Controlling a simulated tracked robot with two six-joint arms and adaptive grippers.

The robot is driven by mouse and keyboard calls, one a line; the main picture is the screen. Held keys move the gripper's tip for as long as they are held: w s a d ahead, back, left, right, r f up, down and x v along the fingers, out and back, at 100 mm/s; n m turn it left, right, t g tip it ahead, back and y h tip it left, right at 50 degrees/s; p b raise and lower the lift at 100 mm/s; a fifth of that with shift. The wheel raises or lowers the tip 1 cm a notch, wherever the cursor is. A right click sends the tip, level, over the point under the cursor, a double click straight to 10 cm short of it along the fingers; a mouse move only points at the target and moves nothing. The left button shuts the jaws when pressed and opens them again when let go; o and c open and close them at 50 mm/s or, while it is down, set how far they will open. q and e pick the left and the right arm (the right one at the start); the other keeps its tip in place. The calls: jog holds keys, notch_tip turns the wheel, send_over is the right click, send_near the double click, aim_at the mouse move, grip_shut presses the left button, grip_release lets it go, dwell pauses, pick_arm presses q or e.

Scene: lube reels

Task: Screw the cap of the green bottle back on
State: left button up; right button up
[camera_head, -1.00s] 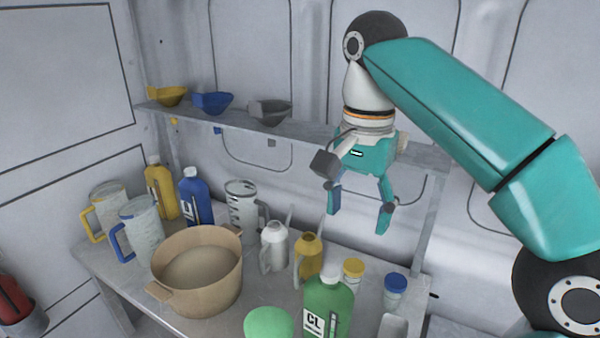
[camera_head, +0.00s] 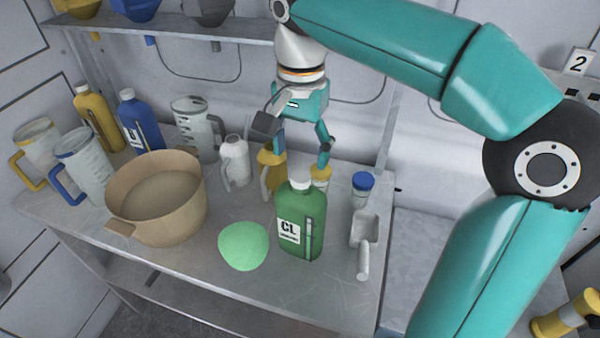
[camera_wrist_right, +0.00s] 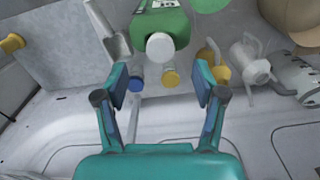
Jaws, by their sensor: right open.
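The green bottle (camera_head: 301,238) stands upright near the front right of the metal table, its CL label facing me. A white cap (camera_head: 300,184) sits on its neck; I cannot tell how tight it is. My right gripper (camera_head: 301,158) points down with its fingers apart and empty, seen just above and behind the cap in the head view. In the right wrist view, the open right gripper (camera_wrist_right: 161,85) has the white cap (camera_wrist_right: 160,46) and green bottle (camera_wrist_right: 160,15) beyond its fingertips, not between them. My left gripper does not show.
A green rounded object (camera_head: 243,246) lies left of the bottle. A shelf (camera_head: 170,27) runs behind.

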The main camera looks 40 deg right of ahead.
aim_at(300, 176)
jog(key=shift+f, duration=2.65)
jog(key=shift+c, duration=0.4)
jog(key=c, duration=1.1)
jog(key=m, duration=0.3)
jog(key=shift+m, duration=0.4)
jog(key=shift+w+m, duration=0.1)
jog(key=shift+m, duration=0.6)
jog(key=shift+m, duration=1)
jog(key=m, duration=0.3)
jog(key=shift+p, duration=0.3)
